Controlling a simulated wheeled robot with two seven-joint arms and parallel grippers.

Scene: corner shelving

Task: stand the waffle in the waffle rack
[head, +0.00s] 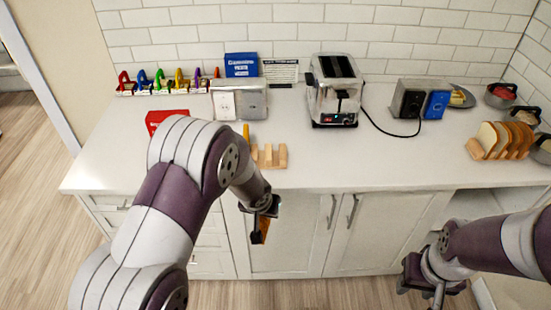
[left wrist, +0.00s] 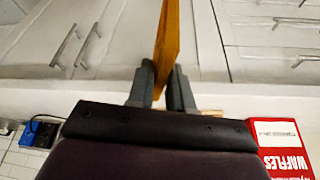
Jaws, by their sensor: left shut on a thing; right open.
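The waffle (head: 260,232) is a thin orange-brown piece, held edge-on by my left gripper (head: 264,212) in front of the counter's front edge, below the worktop. In the left wrist view the waffle (left wrist: 168,38) stands upright between the two fingers, which are shut on it. The pale wooden waffle rack (head: 270,157) stands on the counter near its front edge, above and behind the left gripper in the head view. My right gripper (head: 432,283) is open and empty, low at the right, away from the counter.
A red waffle box (head: 160,117) lies behind my left arm; it also shows in the wrist view (left wrist: 285,152). A toaster (head: 334,90) stands at the back. A rack of bread slices (head: 500,140) is at the right. The counter (head: 370,158) is clear in the middle.

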